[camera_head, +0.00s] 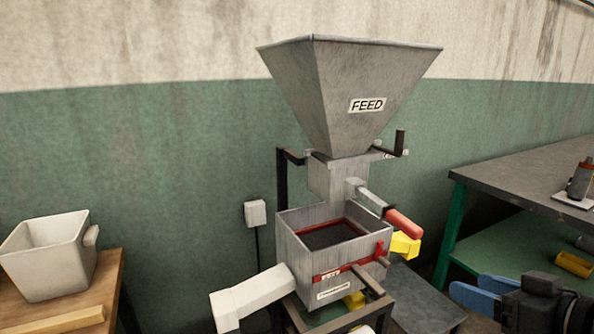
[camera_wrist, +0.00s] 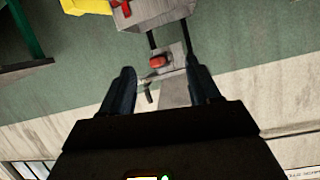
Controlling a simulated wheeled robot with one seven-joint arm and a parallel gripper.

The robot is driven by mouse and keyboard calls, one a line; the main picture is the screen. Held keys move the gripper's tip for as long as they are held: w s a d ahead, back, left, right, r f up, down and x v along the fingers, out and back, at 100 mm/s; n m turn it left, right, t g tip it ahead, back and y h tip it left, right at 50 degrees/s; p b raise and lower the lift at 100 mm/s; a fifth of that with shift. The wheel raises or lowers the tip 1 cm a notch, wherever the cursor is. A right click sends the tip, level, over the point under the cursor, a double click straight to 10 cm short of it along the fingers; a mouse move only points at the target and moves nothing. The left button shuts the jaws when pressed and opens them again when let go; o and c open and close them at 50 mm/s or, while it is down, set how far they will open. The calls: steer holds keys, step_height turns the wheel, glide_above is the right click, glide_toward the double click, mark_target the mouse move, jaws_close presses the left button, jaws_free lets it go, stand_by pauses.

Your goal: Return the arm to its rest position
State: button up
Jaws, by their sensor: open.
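My gripper (camera_head: 468,288) is at the lower right of the head view, with its blue fingers pointing left and its dark body behind them. It is right of the feed machine and in front of the green-framed bench. In the wrist view my gripper (camera_wrist: 161,72) shows two dark blue fingers spread apart with nothing held between them. Parts of the machine show beyond the fingers there, upside down. The rest of my arm is cut off by the frame edge.
The machine has a grey FEED hopper (camera_head: 350,85), a red-handled lever (camera_head: 404,223), an open box (camera_head: 330,262) and a pale chute (camera_head: 255,297). A white bin (camera_head: 50,257) stands on a wooden table at left. The bench (camera_head: 520,180) is at right.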

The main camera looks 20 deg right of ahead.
steer(key=s+a+f+m+h, duration=0.1)
steer(key=s+a+f+m, duration=0.1)
steer(key=a+f, duration=0.5)
steer(key=s+a+f, duration=0.2)
steer(key=s+a, duration=0.2)
steer(key=s, duration=0.2)
steer(key=s+a+f+h, duration=0.1)
steer(key=s+a+f, duration=0.1)
steer(key=s+a, duration=0.2)
steer(key=s, duration=0.3)
steer(key=shift+a+f+n, duration=0.3)
steer(key=shift+a+f, duration=0.05)
steer(key=shift+a, duration=0.05)
steer(key=s+a+r+n, duration=0.1)
steer(key=s, duration=0.1)
steer(key=s+a+r+n+y, duration=0.1)
steer(key=s, duration=0.2)
steer(key=s+a+r+n+t+y, duration=0.1)
steer(key=s, duration=0.2)
steer(key=shift+s+a, duration=0.15)
steer(key=shift+a, duration=0.15)
steer(key=shift+c, duration=0.3)
steer(key=shift+s+r, duration=0.2)
steer(key=shift+c, duration=0.5)
steer(key=shift+w+a, duration=0.1)
